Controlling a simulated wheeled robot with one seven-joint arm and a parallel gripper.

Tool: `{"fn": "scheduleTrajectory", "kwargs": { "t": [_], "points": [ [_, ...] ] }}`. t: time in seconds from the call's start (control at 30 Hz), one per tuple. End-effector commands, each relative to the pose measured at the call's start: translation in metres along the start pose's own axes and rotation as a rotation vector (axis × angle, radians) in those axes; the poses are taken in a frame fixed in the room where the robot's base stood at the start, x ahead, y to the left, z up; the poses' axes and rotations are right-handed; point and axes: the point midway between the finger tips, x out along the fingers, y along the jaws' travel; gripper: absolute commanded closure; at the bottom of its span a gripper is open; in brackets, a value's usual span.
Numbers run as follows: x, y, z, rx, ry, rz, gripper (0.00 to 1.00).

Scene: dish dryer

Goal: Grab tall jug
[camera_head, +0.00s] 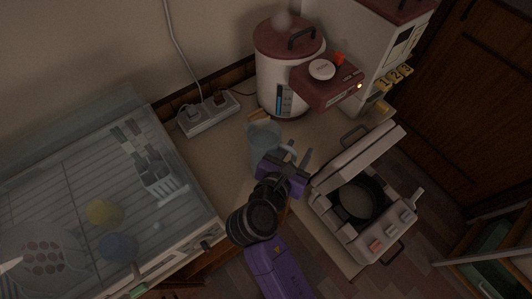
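A pale blue-grey jug (263,139) stands upright on the counter, left of the white and red dispenser's base. Its lower right part is hidden behind my gripper. My gripper (298,155) is just in front of and to the right of the jug, pointing toward the back of the counter. Its fingers look spread, with a gap between them. I cannot tell whether a finger touches the jug, and nothing clearly sits between the fingers.
A glass-covered dish dryer (75,150) fills the left. A white dispenser (277,85) with a red lid stands behind the jug. An open-lidded cooker (325,205) stands close on the right. A power strip (209,116) lies behind left.

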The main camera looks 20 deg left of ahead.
Motion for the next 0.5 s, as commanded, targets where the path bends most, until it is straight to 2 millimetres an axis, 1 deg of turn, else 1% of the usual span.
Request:
{"fn": "scheduleTrajectory", "kwargs": {
  "t": [0.07,0.27,0.3,0.43,0.47,0.5],
  "points": [
    [0.0031,-0.0001,-0.0003,0.0,0.0,0.0,0.62],
    [0.0032,-0.0001,-0.0004,0.0,0.0,0.001,0.62],
    [0.0032,-0.0001,-0.0004,0.0,0.0,0.001,0.7],
    [0.0031,-0.0002,-0.0005,0.0,0.001,0.001,0.96],
    [0.0031,-0.0001,-0.0005,0.0,0.001,0.001,1.0],
    [0.0031,-0.0002,-0.0005,0.0,0.001,0.001,1.0]
  ]
}}
